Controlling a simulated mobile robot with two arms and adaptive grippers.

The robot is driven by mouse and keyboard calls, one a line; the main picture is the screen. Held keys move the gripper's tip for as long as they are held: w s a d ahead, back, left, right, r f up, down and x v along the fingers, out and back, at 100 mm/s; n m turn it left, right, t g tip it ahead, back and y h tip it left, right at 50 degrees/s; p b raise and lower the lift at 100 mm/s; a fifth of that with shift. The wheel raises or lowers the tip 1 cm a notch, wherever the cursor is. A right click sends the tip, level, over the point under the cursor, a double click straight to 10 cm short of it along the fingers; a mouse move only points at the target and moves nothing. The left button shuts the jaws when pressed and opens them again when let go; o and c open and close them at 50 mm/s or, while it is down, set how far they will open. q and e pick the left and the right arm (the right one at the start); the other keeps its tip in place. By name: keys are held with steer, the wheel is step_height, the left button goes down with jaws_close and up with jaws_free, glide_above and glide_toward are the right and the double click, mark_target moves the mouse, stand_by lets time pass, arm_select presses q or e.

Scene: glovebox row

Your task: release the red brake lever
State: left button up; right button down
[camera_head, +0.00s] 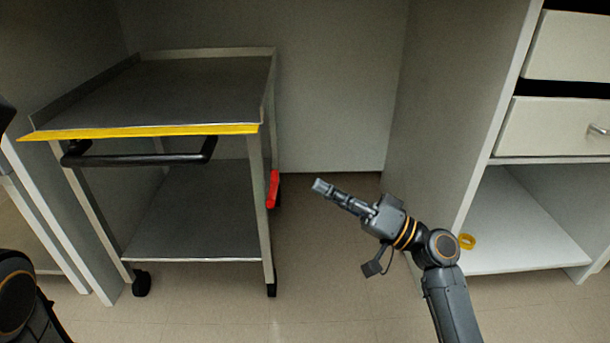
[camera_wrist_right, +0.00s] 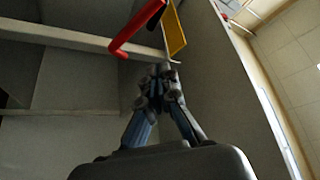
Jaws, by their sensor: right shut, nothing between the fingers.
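The red brake lever (camera_head: 273,189) is on the right side of the grey cart (camera_head: 200,85), low beside its right front leg. It also shows as a bent red bar (camera_wrist_right: 135,28) at the top of the right wrist view, beyond my fingertips. My right gripper (camera_head: 320,186) is shut and empty, pointing left towards the lever, with a gap between them in the head view. Its closed fingertips (camera_wrist_right: 160,72) appear below the lever in the wrist view. Part of my left arm shows at the left edge of the head view, but I cannot make out its gripper.
The cart has a yellow front edge (camera_head: 150,131), a black handle (camera_head: 140,159) and black casters. A grey panel (camera_head: 450,100) and a white cabinet (camera_head: 515,225) stand on the right, with a yellow ring (camera_head: 467,241) inside. The floor (camera_head: 340,300) before the cart's right side is clear.

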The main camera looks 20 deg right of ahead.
steer(key=shift+w+v, duration=0.2)
steer(key=shift+v, duration=0.95)
steer(key=shift+d+f, duration=0.1)
steer(key=shift+f, duration=0.05)
